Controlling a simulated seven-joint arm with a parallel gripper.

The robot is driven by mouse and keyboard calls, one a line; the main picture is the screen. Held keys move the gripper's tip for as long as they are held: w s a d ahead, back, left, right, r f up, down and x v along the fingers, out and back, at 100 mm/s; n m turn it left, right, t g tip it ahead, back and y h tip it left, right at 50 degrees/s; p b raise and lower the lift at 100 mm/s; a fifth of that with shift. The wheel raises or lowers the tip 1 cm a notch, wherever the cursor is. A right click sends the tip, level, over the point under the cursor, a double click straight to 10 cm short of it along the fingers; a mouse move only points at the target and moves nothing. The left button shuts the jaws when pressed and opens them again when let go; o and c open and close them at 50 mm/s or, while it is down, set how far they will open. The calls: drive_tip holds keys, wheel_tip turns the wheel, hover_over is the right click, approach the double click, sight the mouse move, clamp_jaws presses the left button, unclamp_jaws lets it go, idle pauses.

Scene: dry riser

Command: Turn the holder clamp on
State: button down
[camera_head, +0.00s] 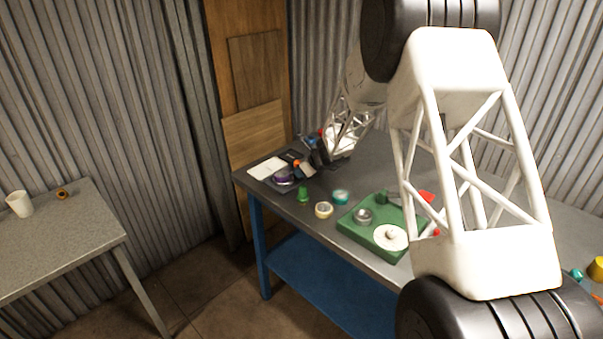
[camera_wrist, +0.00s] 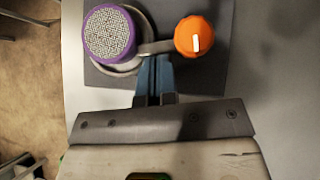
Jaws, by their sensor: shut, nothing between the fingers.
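The holder clamp (camera_wrist: 148,47) is a grey metal ring and arm on a dark square plate (camera_wrist: 218,75). A purple round piece with a grey mesh top (camera_wrist: 109,33) sits in the ring, on the left in the wrist view. An orange knob (camera_wrist: 194,36) with a white, nearly upright mark is at the arm's right end. In the head view the purple piece (camera_head: 283,176) and orange knob (camera_head: 297,163) are at the bench's far left end. My gripper (camera_wrist: 154,60) is shut and empty, its blue fingertips over or beside the clamp arm, between ring and knob. I cannot tell whether they touch.
On the workbench (camera_head: 312,222), a white flat item (camera_head: 267,168) lies left of the clamp. A green piece (camera_head: 303,194), a tape roll (camera_head: 323,209), a teal roll (camera_head: 341,197) and a green tray (camera_head: 360,235) stand nearer. A separate table (camera_head: 70,240) holds a white cup (camera_head: 19,204).

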drive_tip(key=shift+a, duration=0.1)
drive_tip(key=shift+w+a+m+t+h, duration=0.2)
drive_tip(key=shift+a+m+t+h, duration=0.15)
drive_tip(key=shift+a+m, duration=0.25)
drive_tip(key=shift+a, duration=0.25)
